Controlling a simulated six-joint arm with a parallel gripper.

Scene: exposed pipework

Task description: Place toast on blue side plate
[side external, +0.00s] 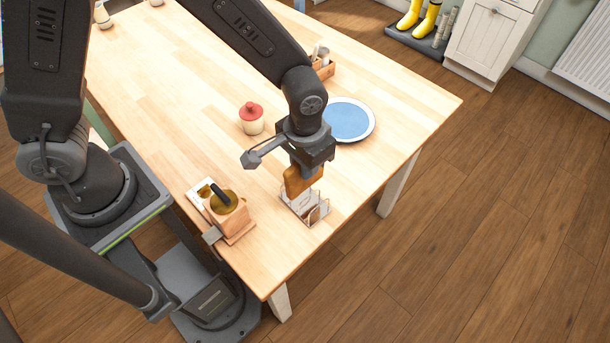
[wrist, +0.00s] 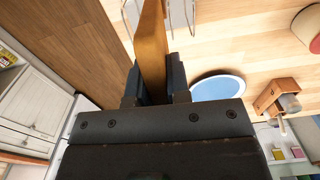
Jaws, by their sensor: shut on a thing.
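My gripper (side external: 308,165) is shut on a slice of brown toast (side external: 297,181). The toast hangs upright above or partly in the wire toast rack (side external: 306,208) near the table's right edge; I cannot tell whether it touches the rack. In the wrist view the toast (wrist: 152,50) stands between the two fingers (wrist: 156,85), with rack wires (wrist: 181,14) beyond it. The blue side plate (side external: 349,121) with a pale rim lies flat and empty behind my gripper, partly hidden by the arm. It also shows in the wrist view (wrist: 218,88), partly covered by my gripper.
A cream pot with a red lid (side external: 252,119) stands left of my gripper. A wooden box with a round dark-handled top (side external: 226,212) sits at the front left. A wooden caddy (side external: 323,68) stands behind the plate. The right table edge (side external: 420,142) is close to the rack and plate.

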